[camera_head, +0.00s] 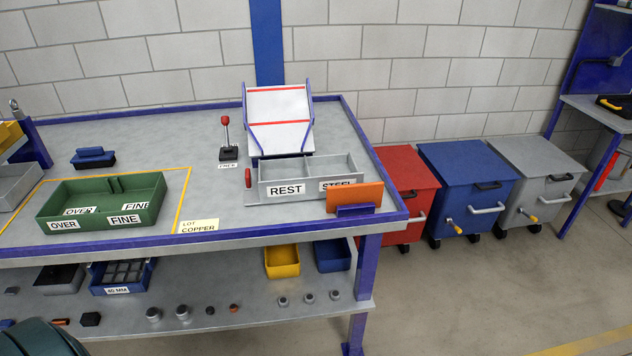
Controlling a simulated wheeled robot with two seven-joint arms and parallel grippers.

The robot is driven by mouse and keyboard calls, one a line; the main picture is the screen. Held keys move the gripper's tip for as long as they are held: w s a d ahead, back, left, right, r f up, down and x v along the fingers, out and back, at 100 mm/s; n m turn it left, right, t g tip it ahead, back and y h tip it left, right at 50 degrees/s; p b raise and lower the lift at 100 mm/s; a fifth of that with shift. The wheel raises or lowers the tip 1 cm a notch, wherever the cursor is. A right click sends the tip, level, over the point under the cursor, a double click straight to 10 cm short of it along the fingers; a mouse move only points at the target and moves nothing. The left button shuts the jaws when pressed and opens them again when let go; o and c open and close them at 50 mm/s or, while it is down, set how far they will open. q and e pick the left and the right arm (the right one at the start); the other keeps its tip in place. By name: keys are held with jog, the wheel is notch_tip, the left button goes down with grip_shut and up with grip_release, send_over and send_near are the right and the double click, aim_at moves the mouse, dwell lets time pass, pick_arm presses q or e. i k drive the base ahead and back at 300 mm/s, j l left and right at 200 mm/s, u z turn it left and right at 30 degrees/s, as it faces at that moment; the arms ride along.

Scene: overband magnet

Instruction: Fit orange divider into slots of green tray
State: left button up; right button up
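The orange divider (355,197) stands upright in a small blue holder (356,211) at the table's front right corner. The green tray (85,216) sits on the left part of the table, inside a yellow outline. Its labels read OVER and FINE, and slot ribs show on its inner far wall. The tray looks empty, though its front inner side is partly hidden. Neither gripper shows in the view. The divider and tray are well apart on the table.
A grey two-part tray (309,180) labelled REST and STEEL lies just left of the divider. Behind it stands a white chute (280,116); a red-knobbed lever (226,140) is beside it. A blue block (93,158) lies behind the green tray. The table middle is mostly clear.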

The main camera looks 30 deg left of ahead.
aim_at(125, 200)
jog(key=i+l+u, duration=0.45)
jog(key=l, duration=0.15)
jog(key=i+l+u, duration=0.25)
jog(key=k+l, duration=0.05)
jog(key=k, duration=0.05)
